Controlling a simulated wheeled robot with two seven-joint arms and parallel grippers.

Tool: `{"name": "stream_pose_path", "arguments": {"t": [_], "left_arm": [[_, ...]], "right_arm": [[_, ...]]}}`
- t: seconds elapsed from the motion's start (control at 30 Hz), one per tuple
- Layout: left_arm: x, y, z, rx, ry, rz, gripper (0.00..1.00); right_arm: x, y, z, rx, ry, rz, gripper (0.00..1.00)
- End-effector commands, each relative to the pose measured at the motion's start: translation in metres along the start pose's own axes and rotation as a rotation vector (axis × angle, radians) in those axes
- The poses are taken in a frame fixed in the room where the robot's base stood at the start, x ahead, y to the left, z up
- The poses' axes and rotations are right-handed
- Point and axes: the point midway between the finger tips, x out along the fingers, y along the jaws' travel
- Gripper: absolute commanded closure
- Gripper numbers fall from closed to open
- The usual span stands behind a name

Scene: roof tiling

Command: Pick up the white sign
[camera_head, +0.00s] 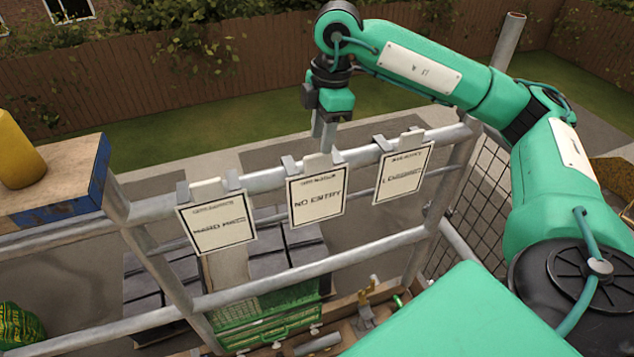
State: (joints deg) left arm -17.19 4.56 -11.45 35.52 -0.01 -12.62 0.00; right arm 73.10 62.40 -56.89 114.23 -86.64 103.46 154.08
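Three white signs with black borders hang from the grey top rail on metal hooks. The left sign (217,222) has lettering that is hard to read. The middle sign (317,196) reads "NO ENTRY". The right sign (403,174) is also hard to read. My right gripper (325,138) points down at the rail, just above the top tab of the middle sign. Its two fingers look close together. I cannot tell whether they are open or shut, or whether they touch the tab. My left gripper is not in view.
A wooden board with a blue edge (60,180) carries a yellow object (18,155) at the left. A green crate (265,325) stands below the rails. A mesh panel (485,195) and an upright pole (508,40) stand at the right.

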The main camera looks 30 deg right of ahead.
Motion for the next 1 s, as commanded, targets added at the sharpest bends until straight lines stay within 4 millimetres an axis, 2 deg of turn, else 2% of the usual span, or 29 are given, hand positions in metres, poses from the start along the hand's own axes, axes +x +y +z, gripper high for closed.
{"name": "stream_pose_path", "arguments": {"t": [0.17,0.33,0.5,0.73,0.77,0.93,1.0], "left_arm": [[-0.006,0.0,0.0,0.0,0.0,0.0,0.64],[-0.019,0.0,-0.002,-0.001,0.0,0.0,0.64],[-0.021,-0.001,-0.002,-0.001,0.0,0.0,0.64],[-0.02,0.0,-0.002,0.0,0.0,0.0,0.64],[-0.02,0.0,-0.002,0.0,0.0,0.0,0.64],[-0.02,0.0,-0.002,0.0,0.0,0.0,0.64],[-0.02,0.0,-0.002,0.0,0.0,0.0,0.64]], "right_arm": [[0.01,-0.002,-0.001,-0.001,0.0,-0.002,0.63],[0.035,-0.006,-0.003,-0.001,-0.001,-0.004,0.63],[0.054,-0.005,-0.003,-0.001,0.001,-0.001,0.63],[0.057,-0.005,-0.003,-0.001,0.002,0.0,0.63],[0.057,-0.005,-0.003,-0.001,0.002,0.0,0.65],[0.057,-0.004,-0.003,-0.001,0.002,0.0,0.99],[0.057,-0.004,-0.003,-0.001,0.002,0.0,1.0]]}}
